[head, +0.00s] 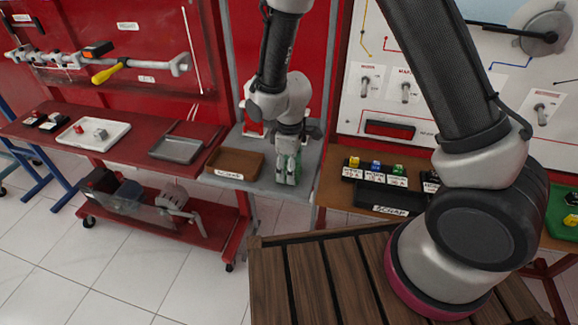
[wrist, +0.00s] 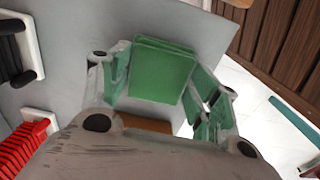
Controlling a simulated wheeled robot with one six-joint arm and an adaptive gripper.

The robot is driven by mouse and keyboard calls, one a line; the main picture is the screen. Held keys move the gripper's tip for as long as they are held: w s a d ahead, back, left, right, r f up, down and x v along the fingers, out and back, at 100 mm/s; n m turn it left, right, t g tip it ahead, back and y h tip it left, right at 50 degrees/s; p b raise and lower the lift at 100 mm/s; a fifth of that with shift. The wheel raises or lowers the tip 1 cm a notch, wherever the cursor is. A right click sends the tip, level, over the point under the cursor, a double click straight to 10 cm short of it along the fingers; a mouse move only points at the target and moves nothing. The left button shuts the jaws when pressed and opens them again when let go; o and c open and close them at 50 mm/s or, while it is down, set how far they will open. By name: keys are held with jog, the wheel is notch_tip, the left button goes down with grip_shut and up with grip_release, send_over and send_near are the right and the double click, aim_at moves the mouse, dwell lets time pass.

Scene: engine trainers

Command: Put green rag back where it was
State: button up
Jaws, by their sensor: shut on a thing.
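The green rag (wrist: 162,70) is a folded, layered square between my gripper's fingers in the wrist view. My gripper (wrist: 160,92) is shut on it, with one finger on each side. In the head view my gripper (head: 288,172) points down over the grey table (head: 262,187), just right of the brown tray (head: 235,176). Only a little green shows there between the fingers. I cannot tell whether the rag touches the table surface.
A red cart (head: 60,112) with a white tray (head: 93,133) and a grey tray (head: 176,149) stands at left. At right is a black bin labelled scrap (head: 390,201) beside small coloured parts. A slatted wooden surface (head: 310,270) lies in front.

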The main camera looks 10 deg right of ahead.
jog(key=o, duration=1)
jog(key=shift+c, duration=0.2)
notch_tip(320, 180, up, 12)
jog(key=d+r+m+t, duration=0.1)
jog(key=d+r+m, duration=0.2)
jog(key=d+r, duration=0.55)
jog(key=s+d+r+m+t, duration=0.1)
jog(key=s+d+r+m, duration=0.4)
jog(key=s+d, duration=0.4)
jog(key=s+d+r+m+t, duration=0.2)
jog(key=s+d+r+m, duration=0.3)
jog(key=s+d+r, duration=0.3)
jog(key=shift+s+d+r+m, duration=0.2)
jog(key=shift+s+d+m, duration=0.15)
jog(key=shift+d, duration=0.85)
